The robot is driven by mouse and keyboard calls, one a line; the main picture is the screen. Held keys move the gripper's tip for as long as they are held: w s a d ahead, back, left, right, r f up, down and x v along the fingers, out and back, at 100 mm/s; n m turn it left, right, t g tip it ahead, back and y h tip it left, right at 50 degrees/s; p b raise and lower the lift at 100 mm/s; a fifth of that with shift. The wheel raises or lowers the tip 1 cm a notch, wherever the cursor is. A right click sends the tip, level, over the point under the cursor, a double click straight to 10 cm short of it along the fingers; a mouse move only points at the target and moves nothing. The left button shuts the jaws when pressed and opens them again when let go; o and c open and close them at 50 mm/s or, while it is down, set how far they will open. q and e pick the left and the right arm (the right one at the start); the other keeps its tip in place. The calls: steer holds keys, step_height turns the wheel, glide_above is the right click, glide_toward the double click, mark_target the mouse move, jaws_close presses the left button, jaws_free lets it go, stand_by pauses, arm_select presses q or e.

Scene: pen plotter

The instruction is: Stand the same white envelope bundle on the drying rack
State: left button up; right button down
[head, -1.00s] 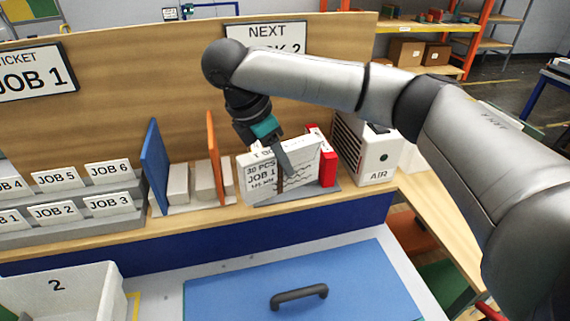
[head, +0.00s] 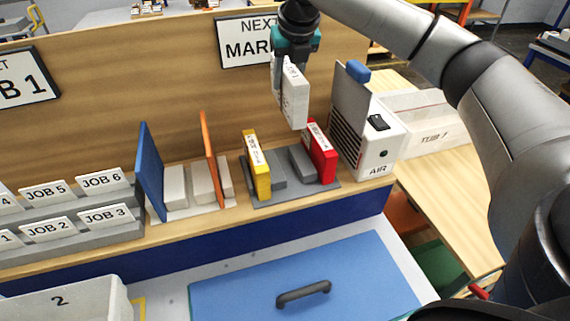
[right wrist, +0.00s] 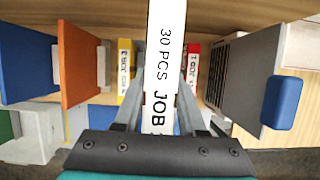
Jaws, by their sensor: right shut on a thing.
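My right gripper (head: 285,72) is shut on the white envelope bundle (head: 295,98) and points down. The bundle hangs upright, narrow side toward the head camera, above and behind the grey rack (head: 291,193), apart from it. In the right wrist view the bundle (right wrist: 165,60) stands between the fingers, its edge reading "30 PCS JOB"; the end of the text is cut off. The grey rack carries a yellow labelled piece (head: 257,165) and a red labelled piece (head: 321,153), with grey blocks and a gap between them. My left gripper is not in view.
A white AIR unit (head: 376,158) with a raised grey panel (head: 350,98) stands right of the rack. To the left stand a blue panel (head: 152,170) and an orange panel (head: 209,150) with pale blocks. A wooden board (head: 130,75) rises behind.

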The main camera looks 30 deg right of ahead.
step_height(320, 180, down, 20)
steer(key=shift+r+b, duration=0.1)
steer(key=shift+b, duration=0.85)
steer(key=shift+c, duration=2.4)
jaws_free()
steer(key=p+v, duration=0.1)
steer(key=v, duration=1.1)
steer(key=shift+p, duration=0.3)
steer(key=shift+d, duration=0.1)
